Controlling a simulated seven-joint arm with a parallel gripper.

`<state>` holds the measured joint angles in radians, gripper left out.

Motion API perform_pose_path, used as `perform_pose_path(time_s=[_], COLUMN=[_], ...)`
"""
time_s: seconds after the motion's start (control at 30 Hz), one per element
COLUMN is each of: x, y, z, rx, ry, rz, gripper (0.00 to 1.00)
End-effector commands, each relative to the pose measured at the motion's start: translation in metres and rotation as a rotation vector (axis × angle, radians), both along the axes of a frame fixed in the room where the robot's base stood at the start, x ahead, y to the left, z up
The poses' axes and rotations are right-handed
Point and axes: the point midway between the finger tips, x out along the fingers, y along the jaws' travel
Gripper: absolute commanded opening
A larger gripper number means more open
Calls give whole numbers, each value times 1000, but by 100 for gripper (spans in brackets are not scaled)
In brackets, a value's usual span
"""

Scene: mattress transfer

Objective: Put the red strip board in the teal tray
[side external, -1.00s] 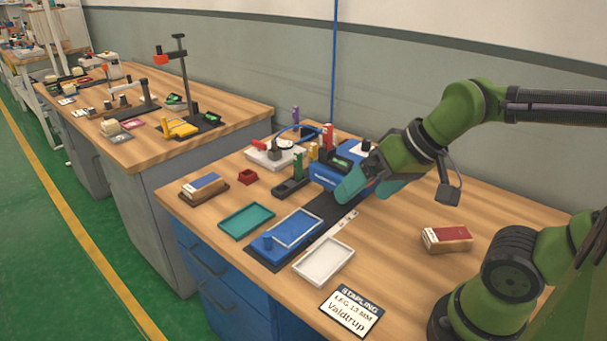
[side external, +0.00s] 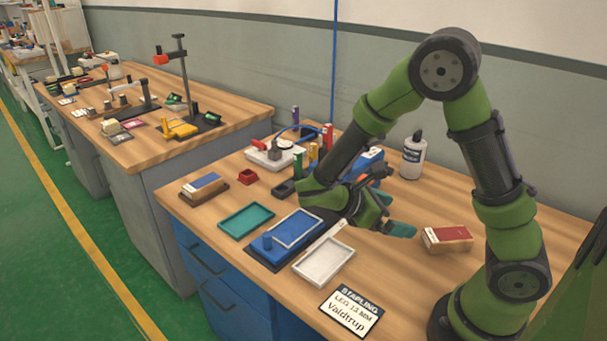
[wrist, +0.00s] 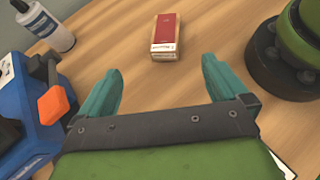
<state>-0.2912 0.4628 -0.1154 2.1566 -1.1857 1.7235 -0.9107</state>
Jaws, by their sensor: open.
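The red strip board (side external: 447,238) lies flat on the bench at the right, a small block with a red top and a pale labelled end. In the wrist view the red strip board (wrist: 165,37) is ahead of the fingertips, roughly between their lines. My gripper (side external: 400,222) is low over the bench, left of the board and apart from it. In the wrist view my gripper (wrist: 160,75) has its teal fingers spread wide with nothing between them. The teal tray (side external: 246,221) sits empty at the bench's front left.
A blue fixture (side external: 291,233) and a white tray (side external: 324,262) stand right of the teal tray. A white bottle (side external: 412,156) stands behind my gripper. A blue-topped block (side external: 204,186) lies at the left. A label card (side external: 351,311) is at the front edge.

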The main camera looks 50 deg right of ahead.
Motion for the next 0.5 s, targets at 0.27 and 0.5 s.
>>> perform_pose_path(time_s=[0.27,0.5], x=[-24,-49], y=[-31,-67], z=[-20,-45], rx=[9,11], ry=[24,22], rz=[1,-1], gripper=[100,100])
